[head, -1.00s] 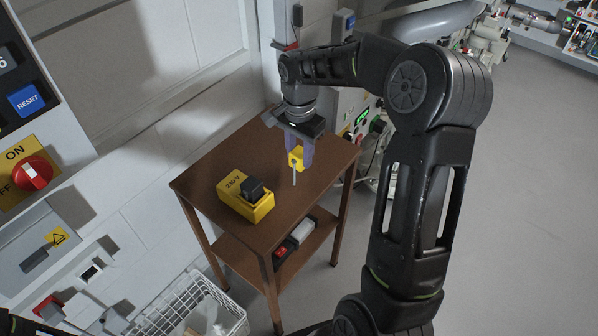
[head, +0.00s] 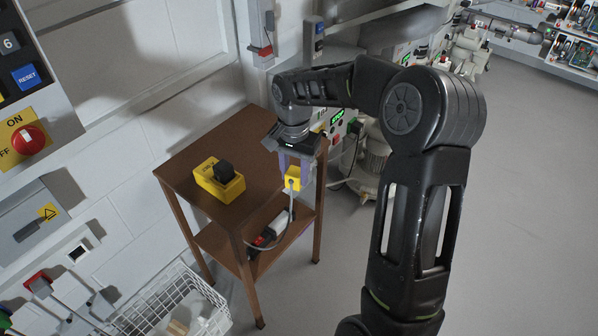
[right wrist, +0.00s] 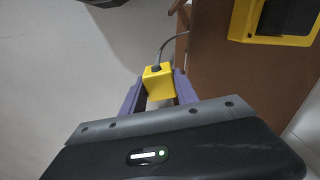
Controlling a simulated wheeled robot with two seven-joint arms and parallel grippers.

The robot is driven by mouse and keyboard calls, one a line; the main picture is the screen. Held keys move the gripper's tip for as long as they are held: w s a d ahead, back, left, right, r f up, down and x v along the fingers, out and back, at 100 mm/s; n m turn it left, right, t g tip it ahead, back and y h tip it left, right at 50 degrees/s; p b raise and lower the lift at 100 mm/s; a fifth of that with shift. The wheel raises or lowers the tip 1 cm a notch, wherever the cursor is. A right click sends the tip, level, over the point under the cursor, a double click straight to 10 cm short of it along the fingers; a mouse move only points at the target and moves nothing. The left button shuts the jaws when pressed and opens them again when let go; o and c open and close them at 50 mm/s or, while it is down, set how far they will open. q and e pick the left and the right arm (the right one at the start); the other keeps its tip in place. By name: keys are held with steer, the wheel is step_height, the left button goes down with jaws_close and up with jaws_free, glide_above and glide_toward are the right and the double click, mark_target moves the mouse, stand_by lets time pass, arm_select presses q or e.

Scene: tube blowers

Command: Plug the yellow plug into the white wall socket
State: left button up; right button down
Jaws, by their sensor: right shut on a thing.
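The yellow plug (head: 293,180) is held between the purple fingers of my right gripper (head: 293,170), just off the right front edge of the brown table. A grey cable (head: 289,222) hangs from the plug and curves toward the table's lower shelf. A small white wall socket (head: 78,243) with a dark centre appears on the left wall, far from the plug. My left gripper is not in view.
A yellow box (head: 207,189) with a black block stands on the brown table (head: 205,145). Red and white items lie on its lower shelf. A white wire basket (head: 150,308) stands at lower left. Machines stand behind the gripper. The floor at right is clear.

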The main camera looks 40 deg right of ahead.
steer(key=w+a+n, duration=0.3)
steer(key=a+n, duration=0.9)
steer(key=a, duration=0.4)
steer(key=shift+w+r, duration=0.15)
steer(key=shift+a, duration=0.15)
